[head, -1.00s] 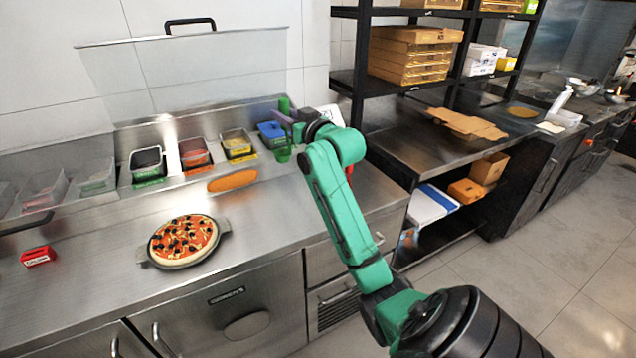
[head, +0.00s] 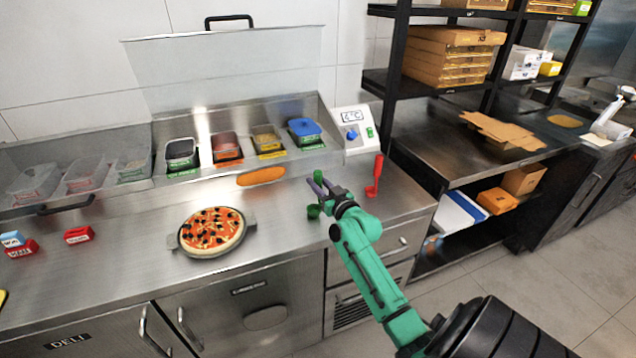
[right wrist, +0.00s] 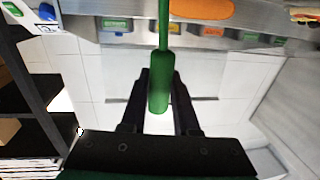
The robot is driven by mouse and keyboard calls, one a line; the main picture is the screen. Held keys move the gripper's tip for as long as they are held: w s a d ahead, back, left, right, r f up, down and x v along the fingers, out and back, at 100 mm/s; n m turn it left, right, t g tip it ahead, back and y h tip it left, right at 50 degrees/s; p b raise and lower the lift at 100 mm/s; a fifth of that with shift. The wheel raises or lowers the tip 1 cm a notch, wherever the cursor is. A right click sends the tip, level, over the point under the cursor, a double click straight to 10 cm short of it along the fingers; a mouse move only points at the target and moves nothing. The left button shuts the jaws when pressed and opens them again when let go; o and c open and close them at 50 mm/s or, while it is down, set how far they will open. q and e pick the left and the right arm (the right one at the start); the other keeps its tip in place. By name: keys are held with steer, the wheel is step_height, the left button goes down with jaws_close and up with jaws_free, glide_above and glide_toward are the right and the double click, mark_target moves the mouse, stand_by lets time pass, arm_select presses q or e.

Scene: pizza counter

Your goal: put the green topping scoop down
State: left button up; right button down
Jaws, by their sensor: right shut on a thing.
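The green topping scoop (head: 313,211) is in my right gripper (head: 325,188), over the steel counter to the right of the pizza in the head view. The scoop's cup is low, near the counter top; I cannot tell whether it touches. In the right wrist view, the scoop's green handle (right wrist: 160,90) runs between the two black fingers of my right gripper (right wrist: 160,76), which is shut on it. My left gripper is not in view.
A red scoop (head: 375,177) stands to the right on the counter. The pizza (head: 212,230) lies on a pan at the left. Topping bins (head: 227,148) and an orange oval (head: 261,176) are behind. The counter's front edge is close. Bare steel lies between pizza and gripper.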

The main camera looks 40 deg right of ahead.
steer(key=c, duration=0.6)
jaws_free()
steer(key=shift+c, duration=0.2)
steer(key=shift+r, duration=0.25)
steer(key=s+a+b, duration=0.2)
steer(key=s, duration=0.9)
steer(key=shift+s+f, duration=0.15)
steer(key=shift+s, duration=0.25)
steer(key=shift+a, duration=0.1)
